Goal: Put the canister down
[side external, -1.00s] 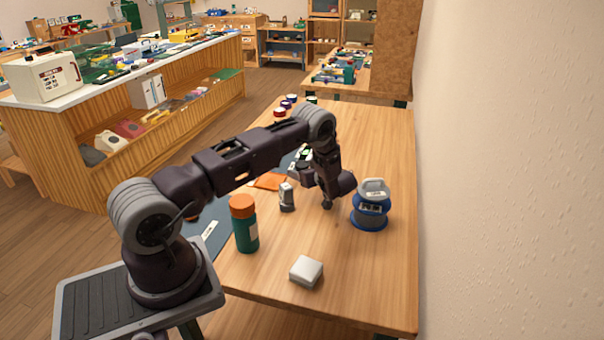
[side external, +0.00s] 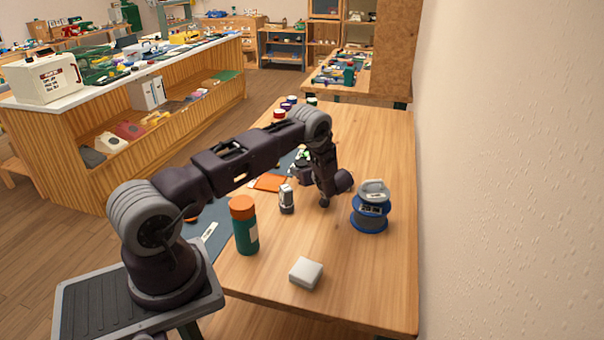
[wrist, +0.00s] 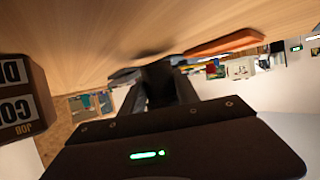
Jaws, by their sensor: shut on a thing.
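My gripper (side external: 303,168) is low over the far middle of the table, pointing away and to the left, partly hidden by my own wrist. In the wrist view the dark fingers (wrist: 160,85) reach close to the wooden surface, shut on a dark thing (wrist: 155,72) that I see poorly; I cannot tell its shape or whether it touches the table. A green canister-like bottle with an orange lid (side external: 244,228) stands upright on the near left of the table, apart from my gripper.
A small grey-and-white device (side external: 286,199) stands close to my gripper. A blue-and-grey spool-like stack (side external: 370,208) is to the right, and a white block (side external: 306,272) in front. An orange flat item (side external: 270,182) lies behind. A dark labelled box (wrist: 20,100) shows at the wrist view's left edge.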

